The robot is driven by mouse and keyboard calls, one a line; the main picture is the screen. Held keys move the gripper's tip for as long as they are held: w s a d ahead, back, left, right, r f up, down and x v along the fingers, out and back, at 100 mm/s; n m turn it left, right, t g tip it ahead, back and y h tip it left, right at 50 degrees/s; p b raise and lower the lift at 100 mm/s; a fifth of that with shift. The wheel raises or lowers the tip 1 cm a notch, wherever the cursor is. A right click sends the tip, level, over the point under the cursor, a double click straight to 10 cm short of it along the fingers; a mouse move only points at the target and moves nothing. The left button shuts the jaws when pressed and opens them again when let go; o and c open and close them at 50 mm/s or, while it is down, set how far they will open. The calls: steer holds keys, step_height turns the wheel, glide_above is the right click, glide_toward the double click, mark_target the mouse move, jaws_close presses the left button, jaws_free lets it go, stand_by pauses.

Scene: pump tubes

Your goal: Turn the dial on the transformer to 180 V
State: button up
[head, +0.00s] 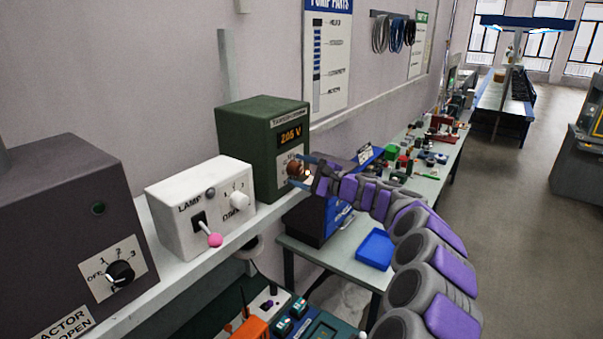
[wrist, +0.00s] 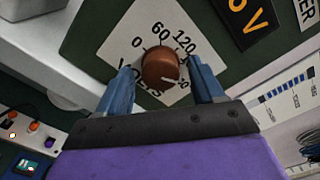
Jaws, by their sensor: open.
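The transformer (head: 240,125) is a dark green box on the wall shelf, with an orange display (head: 290,134) that appears to read 205 V. Its brown round dial (wrist: 161,67) sits on a white scale plate marked 0, 60, 120 and a partly hidden higher number. The dial also shows in the head view (head: 295,168). My gripper (wrist: 163,88) is open, with one blue finger on each side of the dial. The fingertips are close to the dial; whether they touch it I cannot tell. The dial's pointer is not clear.
A white lamp box (head: 200,207) with a pink-tipped lever and a dimmer knob stands left of the transformer. A dark reactor box (head: 70,235) is further left on the same shelf (head: 165,275). A bench (head: 325,262) with a blue tray (head: 375,249) lies below, right.

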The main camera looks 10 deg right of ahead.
steer(key=b+v, duration=0.2)
steer(key=v, duration=1.5)
steer(key=shift+d, duration=0.2)
steer(key=shift+s, duration=0.1)
steer(key=w+a+m+p, duration=0.1)
steer(key=w+a+p, duration=0.1)
steer(key=w+a, duration=0.2)
steer(key=w+a+m+p, duration=0.1)
steer(key=w+a+p, duration=0.1)
steer(key=w+a, duration=0.2)
steer(key=w+a+m+p, duration=0.1)
steer(key=w+a+p, duration=0.1)
steer(key=w+a, duration=0.2)
steer(key=shift+w+a+m, duration=0.2)
steer(key=shift+a+m, duration=0.05)
steer(key=shift+m, duration=0.05)
steer(key=shift+c, duration=0.2)
